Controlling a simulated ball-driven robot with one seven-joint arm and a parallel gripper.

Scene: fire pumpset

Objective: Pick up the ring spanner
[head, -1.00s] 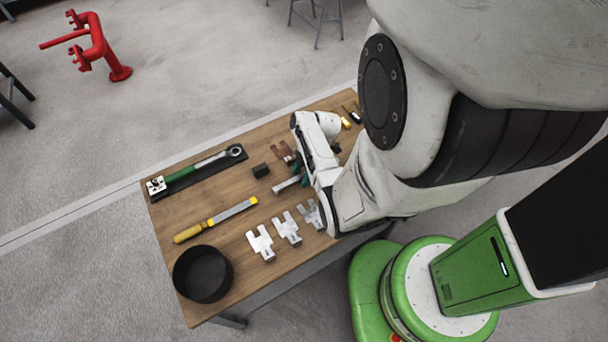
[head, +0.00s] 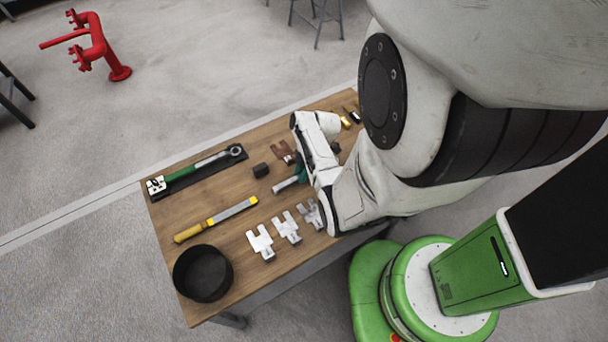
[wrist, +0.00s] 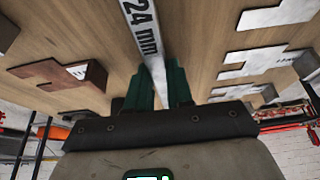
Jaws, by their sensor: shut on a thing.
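The ring spanner (wrist: 143,30) is silver, with "24 mm" marked on its shank. In the wrist view it runs from the top edge down between the two green fingers of my gripper (wrist: 159,80). The fingers are shut on it from both sides. In the head view one end of the spanner (head: 287,184) sticks out to the left of my gripper (head: 301,174). My arm hides the rest of it. The spanner is low over the wooden table (head: 228,183); I cannot tell whether it touches the top.
Grey forked pieces (head: 287,228) lie along the near side. A brown forked piece (head: 283,152) lies behind.

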